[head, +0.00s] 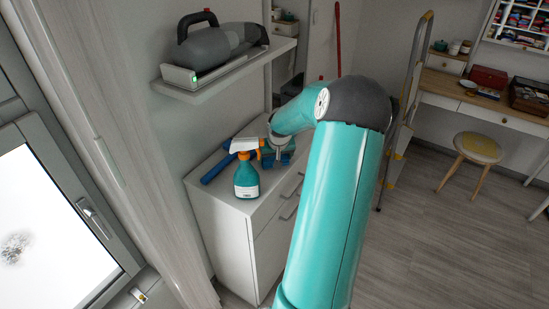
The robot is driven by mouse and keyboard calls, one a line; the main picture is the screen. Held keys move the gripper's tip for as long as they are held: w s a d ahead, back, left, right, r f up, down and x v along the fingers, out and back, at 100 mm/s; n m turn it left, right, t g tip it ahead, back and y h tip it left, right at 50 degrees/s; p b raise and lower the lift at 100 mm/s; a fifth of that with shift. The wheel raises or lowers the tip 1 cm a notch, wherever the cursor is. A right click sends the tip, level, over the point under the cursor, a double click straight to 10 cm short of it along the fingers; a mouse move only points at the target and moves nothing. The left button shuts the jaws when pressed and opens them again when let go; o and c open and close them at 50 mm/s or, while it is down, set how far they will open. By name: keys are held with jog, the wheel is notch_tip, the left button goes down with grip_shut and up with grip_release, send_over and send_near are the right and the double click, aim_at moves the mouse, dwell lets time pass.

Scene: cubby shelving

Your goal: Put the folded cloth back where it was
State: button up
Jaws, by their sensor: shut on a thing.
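My gripper (275,158) is low over the top of a white drawer cabinet (223,203), behind a spray bottle. It is shut on a small blue-teal thing that looks like the folded cloth (287,158). My arm and gripper hide part of the cloth, and I cannot tell whether it touches the cabinet top. The teal spray bottle (246,181) with a white and orange head stands upright at the cabinet's front edge. A blue bar-shaped tool (217,169) lies left of the gripper.
A grey handheld vacuum (218,44) sits on a white wall shelf (230,76) above the cabinet. A stepladder (412,95) stands right of my arm. A round stool (478,148) and a desk (465,95) are at the right. The floor between is clear.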

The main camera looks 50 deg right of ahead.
jog(key=shift+f, duration=0.25)
jog(key=shift+f, duration=0.15)
jog(key=o, duration=0.7)
jog(key=shift+c, duration=0.2)
jog(key=shift+s+r, duration=0.1)
jog(key=shift+r, duration=0.35)
jog(key=v, duration=1.1)
jog(key=shift+r, duration=0.25)
jog(key=shift+a, duration=0.1)
